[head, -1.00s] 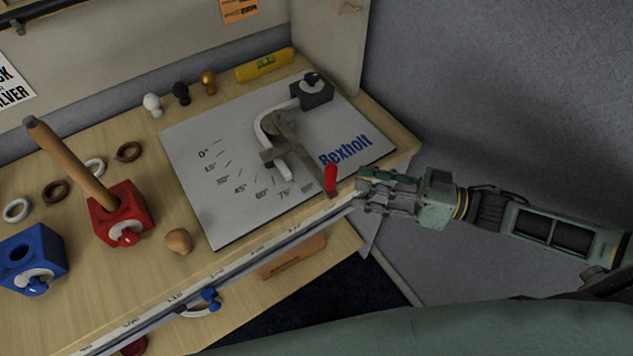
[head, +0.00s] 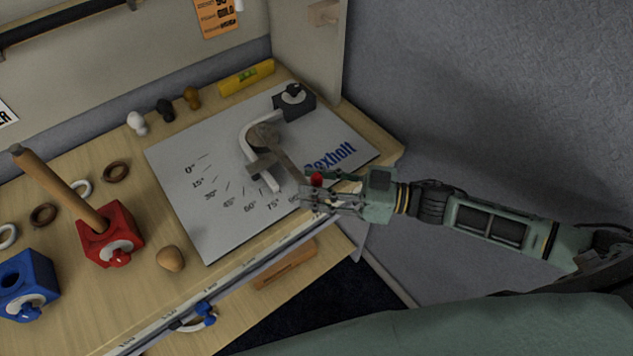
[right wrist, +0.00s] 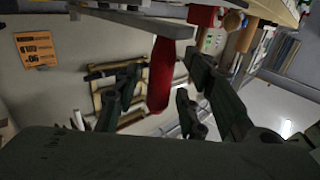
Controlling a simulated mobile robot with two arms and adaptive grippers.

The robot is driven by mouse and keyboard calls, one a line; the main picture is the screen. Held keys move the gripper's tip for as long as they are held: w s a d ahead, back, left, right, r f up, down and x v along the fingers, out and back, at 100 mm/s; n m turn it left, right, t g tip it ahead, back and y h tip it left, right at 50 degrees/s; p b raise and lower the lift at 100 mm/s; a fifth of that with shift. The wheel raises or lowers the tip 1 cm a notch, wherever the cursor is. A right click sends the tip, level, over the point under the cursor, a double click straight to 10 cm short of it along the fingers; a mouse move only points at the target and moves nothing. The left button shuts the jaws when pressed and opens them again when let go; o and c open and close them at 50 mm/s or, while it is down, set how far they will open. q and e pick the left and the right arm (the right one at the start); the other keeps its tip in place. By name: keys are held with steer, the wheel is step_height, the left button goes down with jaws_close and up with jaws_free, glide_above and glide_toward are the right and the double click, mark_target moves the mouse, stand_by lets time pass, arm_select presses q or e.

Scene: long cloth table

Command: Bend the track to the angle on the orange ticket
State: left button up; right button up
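A pale curved track (head: 246,140) lies on a grey board (head: 215,235) with printed angle marks from 0° up. A brown-grey bending lever (head: 292,170) crosses it and points toward the high-angle marks. The lever's red handle (head: 316,179) is at the board's front edge. My right gripper (head: 318,200) is at this handle. In the right wrist view the red handle (right wrist: 161,75) hangs between my open fingers (right wrist: 158,103), with gaps on both sides. The orange ticket (head: 217,17) is on the back panel, cut by the top edge; its angle is unreadable. My left gripper is out of view.
A dark block with a knob (head: 294,102) stands at the track's far end. A yellow level (head: 247,77) and several small knobs line the back. A red block (head: 107,235) with a wooden rod and a blue block (head: 27,287) stand left. A ruler rail (head: 230,285) runs along the front edge.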

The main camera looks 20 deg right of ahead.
steer(key=shift+c, duration=0.3)
jaws_close()
steer(key=shift+w+d, duration=0.3)
steer(key=shift+d, duration=0.4)
steer(key=shift+o, duration=0.3)
jaws_free()
steer(key=shift+s, duration=0.1)
steer(key=shift+d, duration=0.1)
steer(key=v, duration=1.2)
